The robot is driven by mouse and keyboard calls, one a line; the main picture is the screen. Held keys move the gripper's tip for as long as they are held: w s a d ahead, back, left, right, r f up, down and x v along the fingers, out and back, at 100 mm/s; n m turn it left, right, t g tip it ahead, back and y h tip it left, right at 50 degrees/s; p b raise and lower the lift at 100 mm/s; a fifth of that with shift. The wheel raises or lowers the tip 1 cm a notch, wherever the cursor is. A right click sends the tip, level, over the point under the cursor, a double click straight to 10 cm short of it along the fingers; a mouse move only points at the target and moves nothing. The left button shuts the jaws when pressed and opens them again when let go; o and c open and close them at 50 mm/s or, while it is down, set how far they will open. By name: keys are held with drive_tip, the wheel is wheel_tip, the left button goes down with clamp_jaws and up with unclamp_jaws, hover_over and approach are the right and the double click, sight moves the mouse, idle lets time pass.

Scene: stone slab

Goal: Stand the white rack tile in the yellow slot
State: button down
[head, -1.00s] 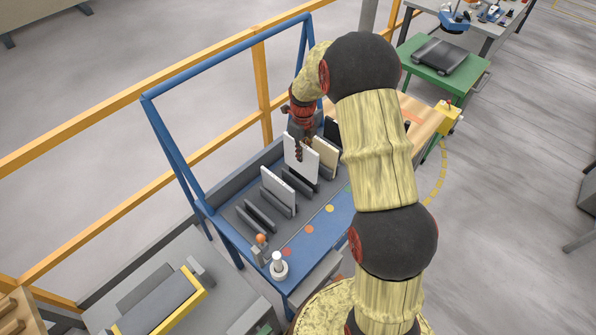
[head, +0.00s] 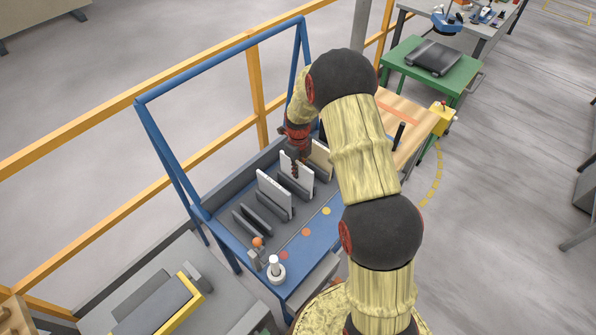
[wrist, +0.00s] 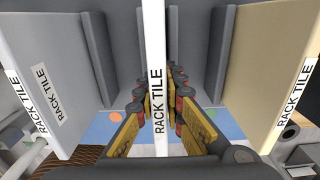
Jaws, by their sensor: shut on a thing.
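My gripper (wrist: 160,110) is shut on a white rack tile (wrist: 156,60), its fingers on either side of it. In the head view the held tile (head: 306,177) is upright among the dark dividers of the blue rack table (head: 295,252), in line with the yellow dot (head: 327,211). Its lower edge is hidden behind a divider, so I cannot tell whether it touches the slot floor. A second white tile (head: 272,191) stands in the neighbouring slot, in line with the orange dot (head: 306,232). A beige tile (head: 321,158) stands on the other side.
Empty dividers (head: 252,222) lie at the near left, by a red dot (head: 283,256). A white post (head: 275,268) stands at the table's near corner. A blue frame (head: 220,58) rises behind the rack. My arm hides part of the table's right side.

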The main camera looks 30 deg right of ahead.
drive_tip(key=c, duration=1.9)
unclamp_jaws()
drive_tip(key=shift+f, duration=0.1)
wheel_tip(320, 180, up, 12)
drive_tip(key=shift+r+p, duration=0.1)
drive_tip(key=shift+p, duration=0.4)
drive_tip(key=s+a+r+n+t, duration=0.1)
drive_tip(key=s+a+r+n, duration=0.3)
drive_tip(key=s+r+n, duration=0.55)
drive_tip(key=s+a+r+n+t, duration=0.2)
drive_tip(key=s+a+r+n, duration=0.3)
drive_tip(key=r, duration=0.7)
drive_tip(key=s+a+r+n+t, duration=0.1)
drive_tip(key=s+r+n, duration=0.1)
drive_tip(key=s+n, duration=0.6)
drive_tip(key=s+a+r+n+t, duration=0.1)
drive_tip(key=s+a+r+n, duration=0.1)
drive_tip(key=s+n, duration=0.7)
drive_tip(key=shift+s+a+r+t, duration=0.25)
drive_tip(key=shift+s+t, duration=0.05)
drive_tip(key=shift+s, duration=0.1)
drive_tip(key=shift+f, duration=0.1)
